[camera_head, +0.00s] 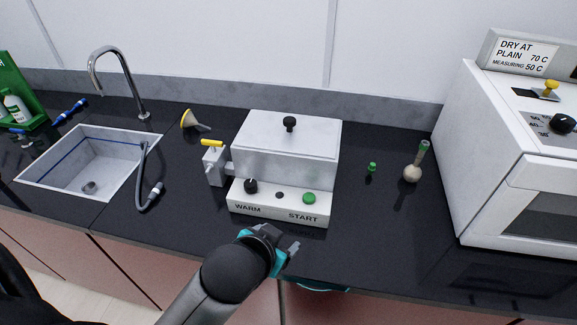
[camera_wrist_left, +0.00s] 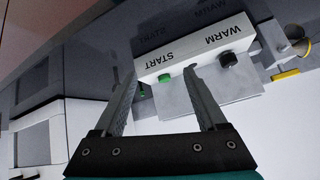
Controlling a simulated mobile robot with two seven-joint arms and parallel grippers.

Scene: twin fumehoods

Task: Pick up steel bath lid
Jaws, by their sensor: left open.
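The steel bath lid (camera_head: 262,130) is a pale, flat rectangular cover with a black knob (camera_head: 289,123) at its centre. It sits closed on top of the steel bath (camera_head: 285,172), which has a front panel marked WARM and START, a black dial and a green button. My left gripper (camera_head: 287,246) is open and empty, in front of the bath's panel near the counter's front edge. In the left wrist view, which looks upside down, the open fingers (camera_wrist_left: 160,80) frame the control panel (camera_wrist_left: 195,57). I cannot make out the lid's knob there. My right gripper is not in view.
A sink (camera_head: 80,170) with a grey hose lies left. A tap fitting with a yellow handle (camera_head: 212,143) is on the bath's left side. A green-capped vial (camera_head: 371,167), a flask (camera_head: 412,173) and a white oven (camera_head: 500,180) stand right.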

